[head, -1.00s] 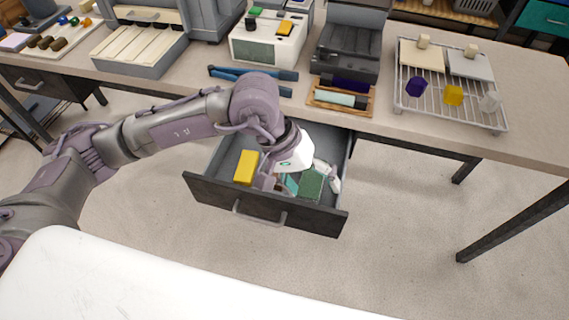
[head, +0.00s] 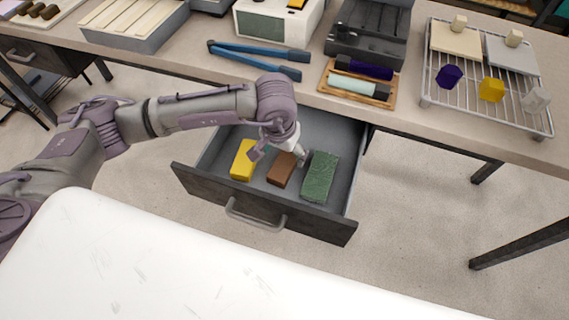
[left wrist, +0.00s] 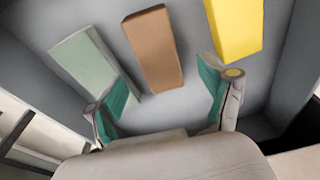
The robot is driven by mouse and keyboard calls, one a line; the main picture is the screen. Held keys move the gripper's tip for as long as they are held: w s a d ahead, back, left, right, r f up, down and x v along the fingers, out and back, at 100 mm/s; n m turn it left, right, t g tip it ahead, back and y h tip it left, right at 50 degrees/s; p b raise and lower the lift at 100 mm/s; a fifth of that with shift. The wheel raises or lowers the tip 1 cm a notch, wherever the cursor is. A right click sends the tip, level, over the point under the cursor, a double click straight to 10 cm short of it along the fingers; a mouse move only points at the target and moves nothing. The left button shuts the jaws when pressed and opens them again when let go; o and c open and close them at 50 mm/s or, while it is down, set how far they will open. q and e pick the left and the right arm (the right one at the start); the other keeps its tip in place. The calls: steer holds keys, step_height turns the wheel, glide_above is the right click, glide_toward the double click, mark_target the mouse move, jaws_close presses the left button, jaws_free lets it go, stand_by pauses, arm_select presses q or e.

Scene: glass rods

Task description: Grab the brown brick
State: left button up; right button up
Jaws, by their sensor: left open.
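The brown brick (head: 281,169) lies in the open drawer (head: 262,209), between a yellow brick (head: 243,160) and a green brick (head: 319,177). In the left wrist view the brown brick (left wrist: 153,50) lies ahead of the fingers, near the middle, apart from both. My left gripper (head: 278,157) is over the drawer, just above the brown brick and partly covering its far end in the head view. In the left wrist view my left gripper (left wrist: 163,100) is open, with nothing between its teal-padded fingers. My right gripper is not in view.
The drawer walls surround the bricks closely. A white surface (head: 150,260) fills the front left.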

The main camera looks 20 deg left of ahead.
mark_target(285, 163)
arm_select(q)
step_height(285, 163, down, 5)
steer(key=shift+w+r+p, duration=0.15)
steer(key=shift+p, duration=0.15)
steer(key=shift+d, duration=0.1)
steer(key=shift+f, duration=0.2)
steer(key=c, duration=1.4)
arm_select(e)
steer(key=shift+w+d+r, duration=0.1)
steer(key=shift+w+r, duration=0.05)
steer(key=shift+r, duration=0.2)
